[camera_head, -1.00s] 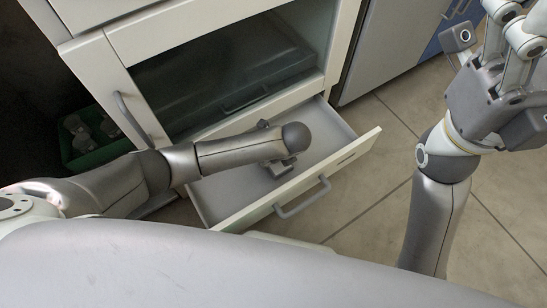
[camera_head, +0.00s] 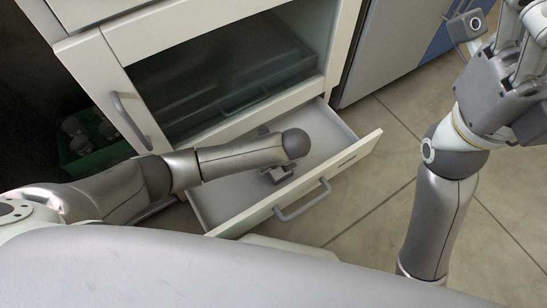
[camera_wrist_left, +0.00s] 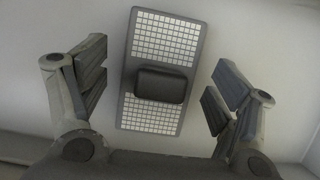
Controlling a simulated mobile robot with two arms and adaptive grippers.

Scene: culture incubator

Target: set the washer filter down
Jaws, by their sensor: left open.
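The washer filter (camera_wrist_left: 165,35) is a grey rectangular frame with white grid panels and a dark handle (camera_wrist_left: 161,86) across its middle. In the left wrist view it lies on the pale floor of the drawer, close to upright in the picture. My left gripper (camera_wrist_left: 158,78) is open, with one finger pair on each side of the filter and gaps between them and it. In the head view my left arm reaches into the open drawer (camera_head: 231,197) and hides the filter. My right gripper (camera_head: 507,25) is raised at the upper right, partly cut off by the frame.
The drawer front (camera_head: 341,165) with its handle (camera_head: 303,200) is pulled out below a white cabinet with a dark glass door (camera_head: 225,70). A green crate (camera_head: 85,160) stands at the left in shadow. Tiled floor (camera_head: 390,185) is clear at the right.

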